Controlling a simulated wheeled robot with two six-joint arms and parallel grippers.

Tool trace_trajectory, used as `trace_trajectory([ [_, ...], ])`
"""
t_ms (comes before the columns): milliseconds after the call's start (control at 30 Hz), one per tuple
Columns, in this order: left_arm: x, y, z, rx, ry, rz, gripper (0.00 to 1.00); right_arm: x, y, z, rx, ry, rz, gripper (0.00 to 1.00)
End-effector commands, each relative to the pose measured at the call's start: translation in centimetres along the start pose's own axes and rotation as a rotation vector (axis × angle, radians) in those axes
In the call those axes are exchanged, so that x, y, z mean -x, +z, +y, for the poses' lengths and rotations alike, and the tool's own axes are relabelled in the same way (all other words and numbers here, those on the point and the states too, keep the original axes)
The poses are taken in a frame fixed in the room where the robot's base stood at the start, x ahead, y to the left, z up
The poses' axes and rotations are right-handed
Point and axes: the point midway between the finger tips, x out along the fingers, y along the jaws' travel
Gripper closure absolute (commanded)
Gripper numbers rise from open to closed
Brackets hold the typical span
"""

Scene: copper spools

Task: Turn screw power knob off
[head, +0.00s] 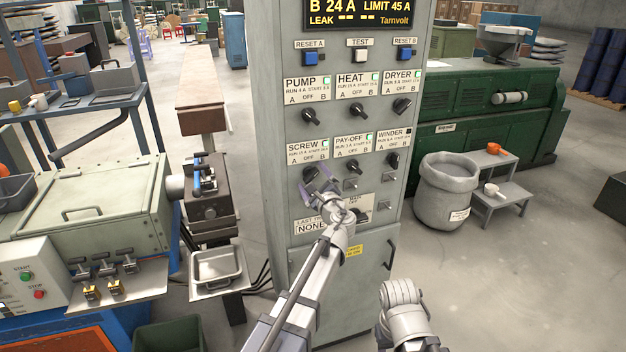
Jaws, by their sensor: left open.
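The grey control cabinet (270,130) stands in the middle of the head view. Its lower left plate is labelled SCREW (307,151) with a small green light. The black screw knob (309,173) sits just below that plate; its pointer direction is hard to read. My left gripper (318,187) is open at the cabinet face, its fingers right at or just below the knob. I cannot tell if they touch it. The left wrist covers part of the lower panel. My right arm shows at the bottom, but its fingers do not.
The pump knob (309,115) is above, the pay-off knob (353,167) and winder knob (393,160) to the right. A display (359,14) reads 24 A, limit 45 A. A metal tray (215,266) stands left of the cabinet, a grey bin (447,190) right.

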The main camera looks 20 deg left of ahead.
Motion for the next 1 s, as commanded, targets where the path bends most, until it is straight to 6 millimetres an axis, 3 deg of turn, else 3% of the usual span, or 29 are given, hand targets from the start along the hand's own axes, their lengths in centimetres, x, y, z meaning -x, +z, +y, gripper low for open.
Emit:
trace_trajectory([
  [167,0.03,0.01,0.01,0.0,0.0,0.0,0.0,0.0,0.0,0.0,0.0,0.0,0.0,0.5],
  [900,0.06,0.0,0.02,0.001,0.001,0.0,0.83,0.0,0.0,0.0,0.0,0.0,0.0,0.5],
  [1000,0.06,0.0,0.02,0.002,0.001,0.0,0.86,-0.01,0.0,0.0,0.0,0.0,0.0,0.5],
])
